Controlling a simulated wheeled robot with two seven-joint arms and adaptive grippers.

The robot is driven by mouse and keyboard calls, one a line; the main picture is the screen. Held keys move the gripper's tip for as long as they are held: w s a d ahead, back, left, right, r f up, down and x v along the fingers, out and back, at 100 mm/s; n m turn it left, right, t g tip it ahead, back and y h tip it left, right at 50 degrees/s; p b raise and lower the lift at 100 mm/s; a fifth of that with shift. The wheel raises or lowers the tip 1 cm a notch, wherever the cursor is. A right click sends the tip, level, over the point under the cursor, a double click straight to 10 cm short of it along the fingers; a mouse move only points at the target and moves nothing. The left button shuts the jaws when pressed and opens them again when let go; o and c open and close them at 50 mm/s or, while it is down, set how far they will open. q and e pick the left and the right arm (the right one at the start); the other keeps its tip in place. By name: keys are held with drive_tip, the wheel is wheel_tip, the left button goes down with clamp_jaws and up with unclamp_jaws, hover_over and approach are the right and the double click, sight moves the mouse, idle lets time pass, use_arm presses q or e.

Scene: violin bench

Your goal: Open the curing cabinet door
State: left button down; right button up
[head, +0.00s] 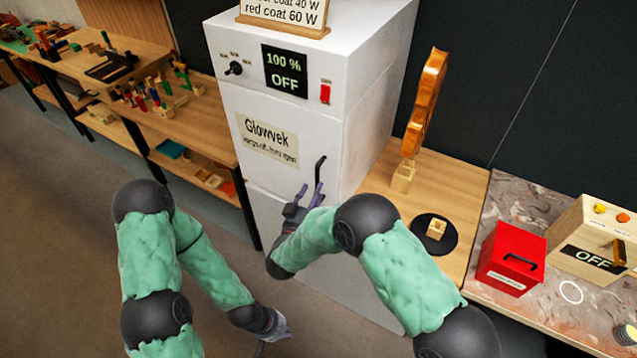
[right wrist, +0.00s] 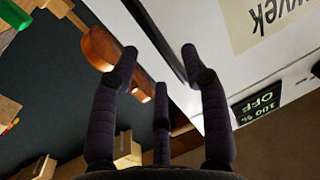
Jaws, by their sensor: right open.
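The white curing cabinet (head: 290,140) stands at the centre of the head view, its door shut, with a "Glowvek" label and a display reading "100 % OFF". A dark upright handle (head: 320,168) is near the door's right edge. My right gripper (head: 311,194) is open at the handle's lower part, its fingers on either side of it; contact cannot be told. In the right wrist view the open fingers (right wrist: 158,62) spread in front of the white door (right wrist: 215,50), with a dark bar between them. My left gripper (head: 276,332) hangs low over the floor; its jaws are unclear.
A wooden workbench (head: 140,55) with tools stands at the left. Right of the cabinet are an orange violin body (head: 424,100), a black disc (head: 449,243), a red box (head: 510,258) and a wooden box reading "OFF" (head: 590,240). The floor (head: 60,250) in front is clear.

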sight(318, 182)
drive_tip(key=shift+x, duration=2.6)
clamp_jaws()
